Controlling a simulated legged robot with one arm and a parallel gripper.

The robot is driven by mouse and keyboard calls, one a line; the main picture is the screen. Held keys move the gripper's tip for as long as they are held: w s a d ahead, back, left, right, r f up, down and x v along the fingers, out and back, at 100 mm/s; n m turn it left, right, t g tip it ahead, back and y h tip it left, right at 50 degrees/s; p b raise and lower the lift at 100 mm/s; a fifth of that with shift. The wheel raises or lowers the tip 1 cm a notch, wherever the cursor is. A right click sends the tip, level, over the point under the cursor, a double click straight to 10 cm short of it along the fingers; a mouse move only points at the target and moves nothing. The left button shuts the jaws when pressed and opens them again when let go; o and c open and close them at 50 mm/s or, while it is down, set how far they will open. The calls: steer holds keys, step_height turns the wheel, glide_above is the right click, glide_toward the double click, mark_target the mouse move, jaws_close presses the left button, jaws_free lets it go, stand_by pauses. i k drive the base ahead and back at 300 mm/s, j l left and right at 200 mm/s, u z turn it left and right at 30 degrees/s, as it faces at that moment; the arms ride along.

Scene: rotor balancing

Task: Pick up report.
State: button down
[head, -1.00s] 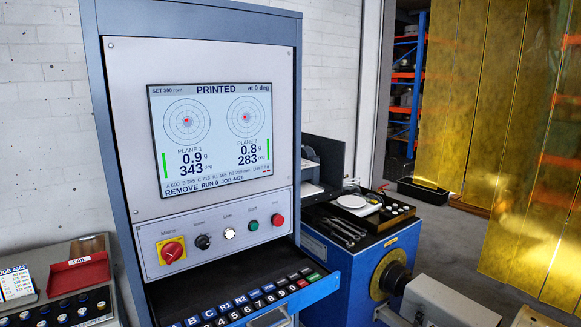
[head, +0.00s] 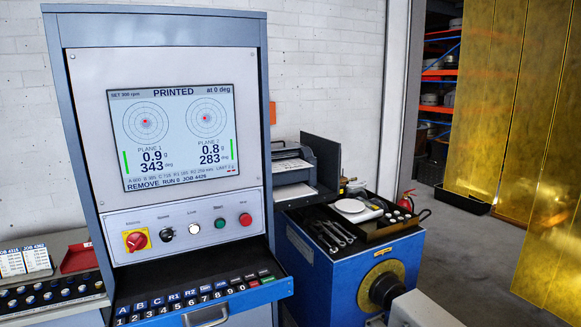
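A dark printer (head: 324,158) stands behind the console cabinet, on the left of the blue machine's top. A white sheet, likely the report (head: 293,192), lies at its front. Another pale sheet or panel (head: 290,164) shows higher up on the printer. No print can be read on either at this size. The console screen (head: 180,135) reads "PRINTED" and "REMOVE RUN 0 JOB 4426". The cabinet's right edge stands close to the printer's left side. My gripper is not in view.
A keyboard drawer (head: 283,288) juts from the console. Yellow curtain strips (head: 480,110) hang at right. The grey floor (head: 445,250) between is clear.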

mark_target(297, 163)
steer(key=l+u, duration=0.15)
steer(key=l, duration=0.35)
steer(key=i, duration=0.8)
